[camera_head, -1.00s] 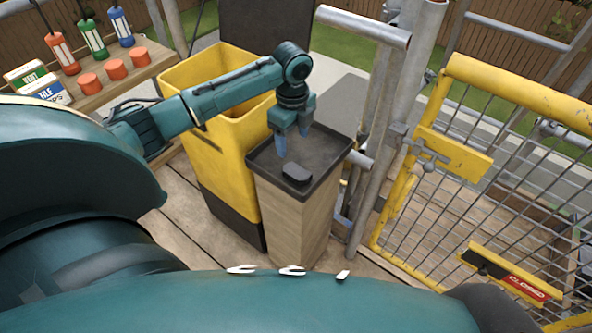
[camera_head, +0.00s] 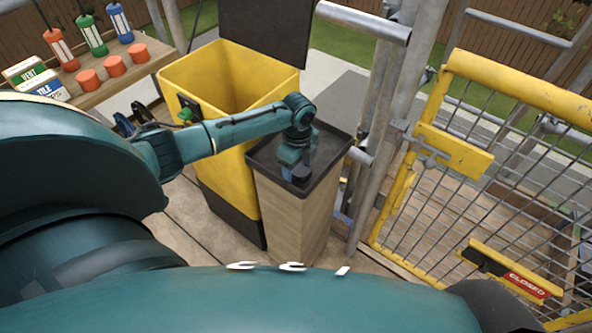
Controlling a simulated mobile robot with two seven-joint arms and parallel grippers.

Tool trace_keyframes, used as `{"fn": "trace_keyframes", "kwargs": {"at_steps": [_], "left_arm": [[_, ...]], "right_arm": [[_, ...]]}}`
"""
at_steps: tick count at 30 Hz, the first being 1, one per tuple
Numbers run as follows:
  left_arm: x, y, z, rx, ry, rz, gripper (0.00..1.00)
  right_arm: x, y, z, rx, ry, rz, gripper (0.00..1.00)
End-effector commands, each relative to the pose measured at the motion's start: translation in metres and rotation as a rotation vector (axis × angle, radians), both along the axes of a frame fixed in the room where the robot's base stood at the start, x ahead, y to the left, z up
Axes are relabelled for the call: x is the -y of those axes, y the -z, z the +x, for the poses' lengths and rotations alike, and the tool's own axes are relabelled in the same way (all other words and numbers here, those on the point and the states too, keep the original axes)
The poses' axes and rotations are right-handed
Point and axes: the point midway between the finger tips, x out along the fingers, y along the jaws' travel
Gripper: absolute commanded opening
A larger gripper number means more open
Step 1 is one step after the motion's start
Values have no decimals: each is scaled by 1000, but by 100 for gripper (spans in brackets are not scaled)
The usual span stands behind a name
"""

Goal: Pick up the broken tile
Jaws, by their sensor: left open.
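A small dark piece (camera_head: 302,174), which looks like the broken tile, lies on the dark tray top (camera_head: 264,165) of a wooden stand. My left gripper (camera_head: 293,173) is lowered over it, pointing down, with its blue fingertips at the piece. The gripper and wrist hide part of the piece. The gripper is open; I cannot tell whether the fingers touch the piece. My right gripper is not in view.
A yellow bin (camera_head: 222,160) with its dark lid up stands left of the stand. Scaffold poles (camera_head: 381,130) and a yellow mesh gate (camera_head: 480,170) with a red "CLOSED" sign (camera_head: 526,285) are to the right. A wooden shelf (camera_head: 125,75) with tubes and orange caps is upper left.

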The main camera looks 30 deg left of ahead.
Motion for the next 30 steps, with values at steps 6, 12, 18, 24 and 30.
{"fn": "trace_keyframes", "kwargs": {"at_steps": [6, 12, 18, 24, 30], "left_arm": [[0, 0, 0, 0, 0, 0, 57], [0, 0, 0, 0, 0, 0, 41], [0, -1, 0, 0, 0, 0, 24], [0, -1, 0, 1, 0, 0, 11], [0, -3, 0, 1, 0, 0, 11]], "right_arm": [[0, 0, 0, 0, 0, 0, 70], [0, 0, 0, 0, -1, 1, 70], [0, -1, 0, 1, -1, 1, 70], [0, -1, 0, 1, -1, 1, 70], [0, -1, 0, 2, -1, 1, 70]]}}
